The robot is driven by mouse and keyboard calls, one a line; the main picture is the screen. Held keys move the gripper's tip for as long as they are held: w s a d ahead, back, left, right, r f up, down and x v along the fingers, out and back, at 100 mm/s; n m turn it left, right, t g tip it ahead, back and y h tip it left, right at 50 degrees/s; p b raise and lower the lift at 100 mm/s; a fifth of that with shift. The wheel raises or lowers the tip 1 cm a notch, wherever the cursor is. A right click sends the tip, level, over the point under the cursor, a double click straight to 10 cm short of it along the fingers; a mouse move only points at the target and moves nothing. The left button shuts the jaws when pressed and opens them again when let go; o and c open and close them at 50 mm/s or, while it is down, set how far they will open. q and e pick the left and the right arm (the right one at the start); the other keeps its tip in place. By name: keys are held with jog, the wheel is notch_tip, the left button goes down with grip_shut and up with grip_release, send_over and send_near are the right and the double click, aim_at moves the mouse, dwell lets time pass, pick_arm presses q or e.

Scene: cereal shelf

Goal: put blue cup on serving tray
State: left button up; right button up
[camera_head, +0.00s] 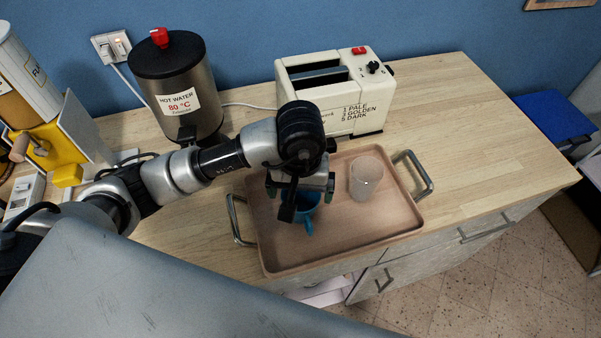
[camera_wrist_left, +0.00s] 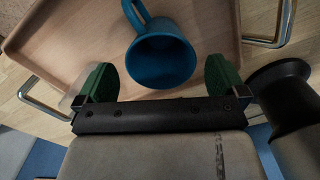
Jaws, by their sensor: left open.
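The blue cup (camera_head: 309,207) stands on the wooden serving tray (camera_head: 345,243), left of the tray's middle. My left gripper (camera_head: 297,197) is over the cup and hides part of it. In the left wrist view the cup (camera_wrist_left: 160,58) shows its open rim and its handle, between and just beyond the green fingertips (camera_wrist_left: 160,80). The fingers are open and spread to either side of the cup, with a gap to each. The tray (camera_wrist_left: 75,40) also shows in that view. My right gripper is not in view.
A clear glass (camera_head: 366,178) stands on the tray right of the cup. A cream toaster (camera_head: 345,95) and a hot water urn (camera_head: 178,90) stand behind. A yellow cereal dispenser (camera_head: 45,145) is at the left. The counter (camera_head: 480,150) right of the tray is clear.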

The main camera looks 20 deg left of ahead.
pick_arm(q)
notch_tip(320, 180, up, 7)
jog(key=shift+b, duration=0.35)
jog(key=shift+r, duration=0.1)
dwell(0.3)
